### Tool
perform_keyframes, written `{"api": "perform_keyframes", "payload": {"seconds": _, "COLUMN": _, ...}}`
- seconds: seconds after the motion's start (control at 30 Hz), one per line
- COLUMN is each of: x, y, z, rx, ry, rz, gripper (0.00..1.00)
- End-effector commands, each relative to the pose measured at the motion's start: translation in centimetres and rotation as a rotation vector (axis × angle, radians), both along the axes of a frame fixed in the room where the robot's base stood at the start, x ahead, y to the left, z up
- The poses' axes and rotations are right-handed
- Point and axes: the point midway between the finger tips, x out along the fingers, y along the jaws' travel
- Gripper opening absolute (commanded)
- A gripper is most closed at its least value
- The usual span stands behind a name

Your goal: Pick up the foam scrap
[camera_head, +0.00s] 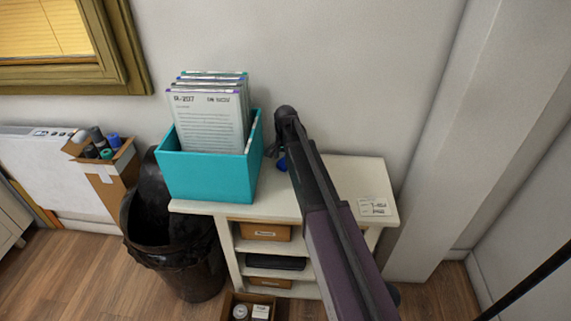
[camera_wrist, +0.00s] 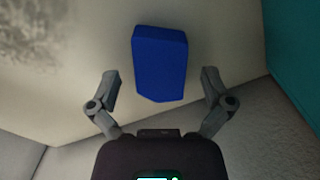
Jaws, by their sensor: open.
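The foam scrap is a blue block with one angled end. In the wrist view the foam scrap (camera_wrist: 160,64) lies on the pale cabinet top, in line with the gap between my fingers. In the head view only a small blue part of the foam scrap (camera_head: 282,163) shows beside my arm. My gripper (camera_wrist: 159,88) is open, with one finger on each side of the block's near end. I cannot tell whether the fingers touch it; gaps show on both sides. In the head view my arm hides most of the gripper.
A teal box (camera_head: 210,178) of upright documents stands on the cabinet top (camera_head: 330,190), left of the scrap. It also shows at the wrist view's right edge (camera_wrist: 296,50). A label card (camera_head: 373,206) lies at right. A black bin (camera_head: 180,260) stands left. The wall is close behind.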

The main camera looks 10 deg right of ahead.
Motion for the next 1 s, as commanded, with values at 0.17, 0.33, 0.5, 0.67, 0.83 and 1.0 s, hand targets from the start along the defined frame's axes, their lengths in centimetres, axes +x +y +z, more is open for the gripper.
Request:
{"api": "perform_keyframes", "payload": {"seconds": 0.17, "x": 0.0, "y": 0.0, "z": 0.0, "rx": 0.0, "ry": 0.0, "rz": 0.0, "gripper": 0.64}}
{"api": "perform_keyframes", "payload": {"seconds": 0.33, "x": 0.0, "y": 0.0, "z": 0.0, "rx": 0.0, "ry": 0.0, "rz": 0.0, "gripper": 0.44}}
{"api": "perform_keyframes", "payload": {"seconds": 0.5, "x": 0.0, "y": 0.0, "z": 0.0, "rx": 0.0, "ry": 0.0, "rz": 0.0, "gripper": 0.44}}
{"api": "perform_keyframes", "payload": {"seconds": 0.67, "x": 0.0, "y": 0.0, "z": 0.0, "rx": 0.0, "ry": 0.0, "rz": 0.0, "gripper": 0.43}}
{"api": "perform_keyframes", "payload": {"seconds": 0.83, "x": 0.0, "y": 0.0, "z": 0.3, "rx": 0.0, "ry": 0.0, "rz": 0.0, "gripper": 0.43}}
{"api": "perform_keyframes", "payload": {"seconds": 1.0, "x": 0.0, "y": 0.0, "z": 1.0, "rx": 0.0, "ry": 0.0, "rz": 0.0, "gripper": 0.43}}
